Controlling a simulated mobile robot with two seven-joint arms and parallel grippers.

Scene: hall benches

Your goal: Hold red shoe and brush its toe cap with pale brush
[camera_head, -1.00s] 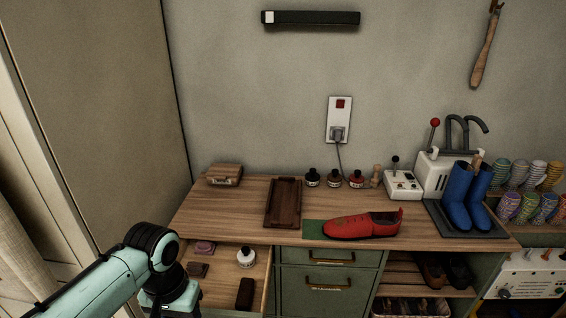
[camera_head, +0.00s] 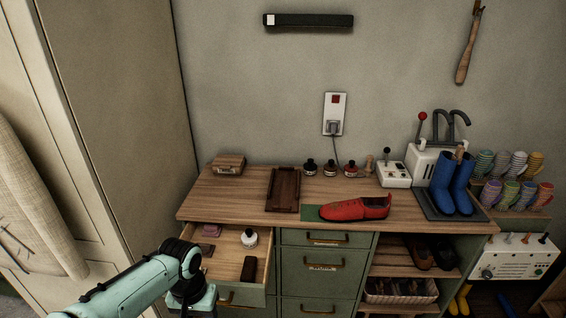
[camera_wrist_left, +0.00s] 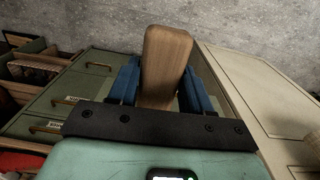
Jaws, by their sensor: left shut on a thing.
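The red shoe (camera_head: 354,208) lies on its sole on a green mat (camera_head: 311,211) on the bench top, toe pointing left. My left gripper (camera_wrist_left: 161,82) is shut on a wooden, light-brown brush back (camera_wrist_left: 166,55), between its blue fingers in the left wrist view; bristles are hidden. In the head view my left arm comes in at the lower left, in front of the open drawer, and its fingers and the brush are out of sight there. The gripper is well apart from the shoe. My right gripper is not in view.
The open drawer (camera_head: 196,268) holds a white bottle (camera_head: 249,238), a dark brush (camera_head: 249,269) and small blocks. A dark wooden tray (camera_head: 284,190), several ink bottles, a small machine (camera_head: 393,174) and blue boots (camera_head: 453,184) stand on the bench.

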